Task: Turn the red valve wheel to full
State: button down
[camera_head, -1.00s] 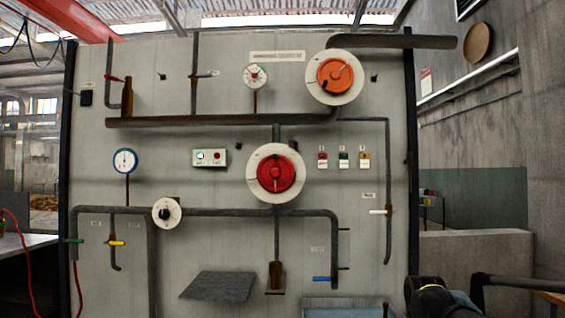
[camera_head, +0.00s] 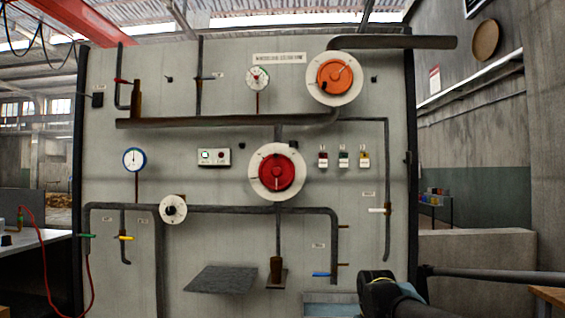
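The red valve wheel (camera_head: 271,161) sits on a round white dial plate (camera_head: 256,188) in the middle of the grey wall panel. A thin light mark shows on the lower half of the wheel. The dial markings are too small to read. Part of my dark arm (camera_head: 385,292) shows at the bottom right, below and apart from the wheel. My gripper cannot be made out in this view, and nothing touches the wheel.
An orange wheel (camera_head: 334,70) on a white dial is at the upper right. Pipes, gauges, small levers and a green-lit switch box (camera_head: 213,157) surround the red wheel. A dark sloped plate (camera_head: 221,280) juts out below. A table (camera_head: 38,240) stands at left.

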aim_at(277, 171)
jog(key=i, duration=1)
